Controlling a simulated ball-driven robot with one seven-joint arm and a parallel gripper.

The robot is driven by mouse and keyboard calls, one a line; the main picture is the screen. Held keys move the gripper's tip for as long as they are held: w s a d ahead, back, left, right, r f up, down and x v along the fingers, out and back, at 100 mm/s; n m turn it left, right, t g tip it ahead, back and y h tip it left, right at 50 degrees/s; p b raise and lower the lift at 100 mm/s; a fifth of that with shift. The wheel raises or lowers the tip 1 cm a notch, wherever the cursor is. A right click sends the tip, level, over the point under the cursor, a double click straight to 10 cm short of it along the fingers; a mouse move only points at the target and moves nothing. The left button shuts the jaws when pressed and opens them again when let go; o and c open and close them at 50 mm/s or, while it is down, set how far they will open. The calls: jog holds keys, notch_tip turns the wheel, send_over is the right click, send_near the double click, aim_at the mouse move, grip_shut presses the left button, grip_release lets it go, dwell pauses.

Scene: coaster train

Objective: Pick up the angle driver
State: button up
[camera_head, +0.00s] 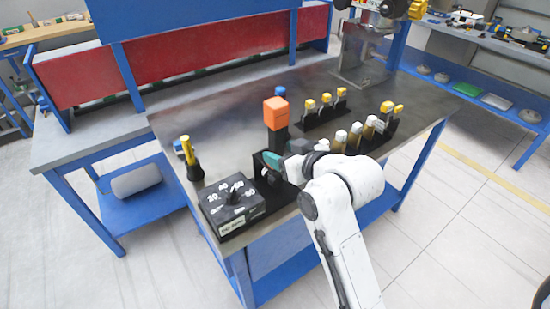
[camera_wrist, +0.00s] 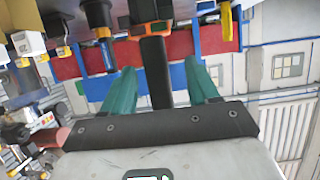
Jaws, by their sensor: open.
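No label shows which tool is the angle driver; a black upright tool with an orange block-shaped head (camera_head: 275,110) stands on the grey workbench (camera_head: 225,120) and is nearest to my gripper. My gripper (camera_head: 272,163) is low over the bench's front part, in front of this tool and partly hidden by my wrist. In the wrist view, my gripper (camera_wrist: 161,66) has its two teal fingers spread apart. A black shaft (camera_wrist: 156,72) with an orange part above it shows in the gap between them. I cannot tell whether the fingers touch the shaft.
A black box with white numbers (camera_head: 231,205) sits at the front left corner. A yellow-and-black tool (camera_head: 189,158) stands near the left edge. Several yellow-topped (camera_head: 325,102) and white-topped tools (camera_head: 355,135) stand in racks to the right. The back left bench top is clear.

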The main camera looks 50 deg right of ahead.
aim_at(272, 146)
jog(key=shift+d+p+x, duration=0.1)
jog(key=shift+p+x, duration=0.2)
jog(key=shift+x, duration=1.15)
jog(key=shift+d+p+x, duration=0.15)
jog(key=shift+p+x, duration=0.1)
jog(key=shift+x, duration=1.2)
grip_shut()
jog(key=shift+r, duration=0.25)
